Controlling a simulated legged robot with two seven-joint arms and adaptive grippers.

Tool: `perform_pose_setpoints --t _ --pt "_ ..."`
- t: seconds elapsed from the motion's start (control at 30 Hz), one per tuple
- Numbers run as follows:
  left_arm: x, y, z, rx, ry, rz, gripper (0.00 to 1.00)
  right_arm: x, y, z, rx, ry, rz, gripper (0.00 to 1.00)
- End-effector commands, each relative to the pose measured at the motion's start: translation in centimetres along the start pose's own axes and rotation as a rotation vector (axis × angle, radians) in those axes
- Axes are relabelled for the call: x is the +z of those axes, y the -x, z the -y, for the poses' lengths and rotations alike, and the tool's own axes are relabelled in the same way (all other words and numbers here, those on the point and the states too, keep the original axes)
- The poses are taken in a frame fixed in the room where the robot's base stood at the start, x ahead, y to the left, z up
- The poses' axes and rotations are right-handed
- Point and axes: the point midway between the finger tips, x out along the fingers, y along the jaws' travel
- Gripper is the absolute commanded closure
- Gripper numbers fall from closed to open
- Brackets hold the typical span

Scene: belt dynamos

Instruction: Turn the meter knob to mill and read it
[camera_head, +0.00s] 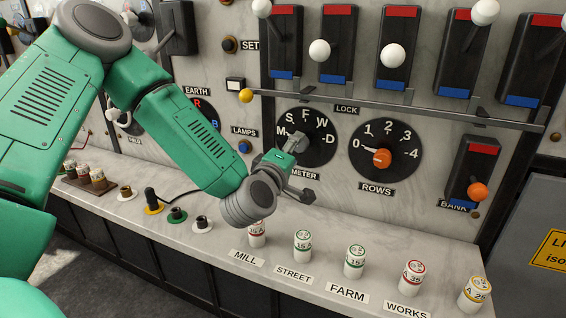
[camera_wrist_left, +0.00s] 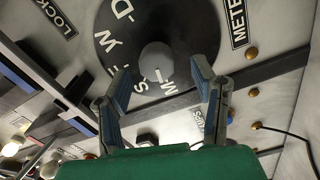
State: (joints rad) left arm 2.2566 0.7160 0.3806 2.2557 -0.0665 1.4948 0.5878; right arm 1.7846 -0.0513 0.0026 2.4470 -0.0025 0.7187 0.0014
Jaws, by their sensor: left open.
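The meter dial (camera_head: 322,142) is a black disc on the marble panel, lettered M, S, F, W and D. Its grey round knob (camera_wrist_left: 157,62) shows clearly in the left wrist view, where the dial (camera_wrist_left: 165,25) fills the upper middle. In the head view my gripper largely hides the knob. Which letter the knob points to I cannot tell. My right gripper is out of view.
The rows dial (camera_head: 386,151) with an orange knob is just right. A metal lock bar (camera_head: 400,107) runs above both dials, below several switch levers. Several labelled fuses, such as the farm one (camera_head: 355,261), stand on the ledge below.

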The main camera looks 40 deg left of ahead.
Motion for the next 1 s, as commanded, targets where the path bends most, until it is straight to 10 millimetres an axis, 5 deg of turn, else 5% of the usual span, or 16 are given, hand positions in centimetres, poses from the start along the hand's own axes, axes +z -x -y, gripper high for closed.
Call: perform_pose_setpoints --t 0.2,0.4,1.0 --pt "-0.2 4.7 0.2 -0.004 0.003 0.001 0.48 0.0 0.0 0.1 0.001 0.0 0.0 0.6" --pt "-0.3 7.5 0.3 -0.003 0.004 0.0 0.48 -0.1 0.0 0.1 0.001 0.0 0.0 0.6" --pt "-0.3 8.2 0.3 -0.002 0.003 -0.002 0.48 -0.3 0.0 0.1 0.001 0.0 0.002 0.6"
